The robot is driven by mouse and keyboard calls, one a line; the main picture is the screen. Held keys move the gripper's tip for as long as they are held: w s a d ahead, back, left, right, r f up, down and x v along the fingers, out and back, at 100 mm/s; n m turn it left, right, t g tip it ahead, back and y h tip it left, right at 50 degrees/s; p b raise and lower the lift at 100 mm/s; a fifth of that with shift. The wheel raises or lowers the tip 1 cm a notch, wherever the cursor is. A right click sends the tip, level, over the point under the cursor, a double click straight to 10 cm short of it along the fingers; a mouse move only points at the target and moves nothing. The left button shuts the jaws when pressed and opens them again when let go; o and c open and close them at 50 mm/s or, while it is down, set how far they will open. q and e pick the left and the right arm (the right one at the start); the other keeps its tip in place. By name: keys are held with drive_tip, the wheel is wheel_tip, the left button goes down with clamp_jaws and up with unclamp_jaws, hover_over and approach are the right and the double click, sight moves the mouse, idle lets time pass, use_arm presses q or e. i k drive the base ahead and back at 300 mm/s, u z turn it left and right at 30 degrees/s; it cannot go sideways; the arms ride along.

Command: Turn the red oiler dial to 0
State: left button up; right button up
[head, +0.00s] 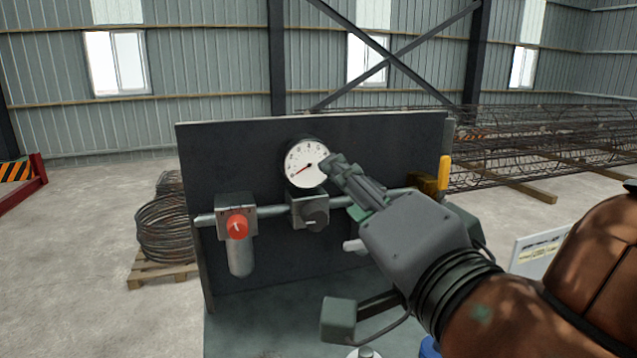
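The red oiler dial (237,226) sits on the front of a grey block on the pipe, at the left of the dark panel. It has a small pale mark, but I cannot read any scale. A grey cylindrical bowl (240,257) hangs below it. My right gripper (337,163) is to the right of and above the dial, apart from it, with its fingertips overlapping the gauge's lower right edge in the picture. Its fingers look close together from this side, but whether they are open is unclear. I see nothing held. My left gripper is not in view.
A round white gauge (305,164) with a red needle is on the dark panel (230,150). A dark knob (315,217) is on the pipe right of the red dial. A yellow handle (444,172) stands at the right. Space in front of the red dial looks clear.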

sight(237, 225)
drive_tip(key=k, duration=1.5)
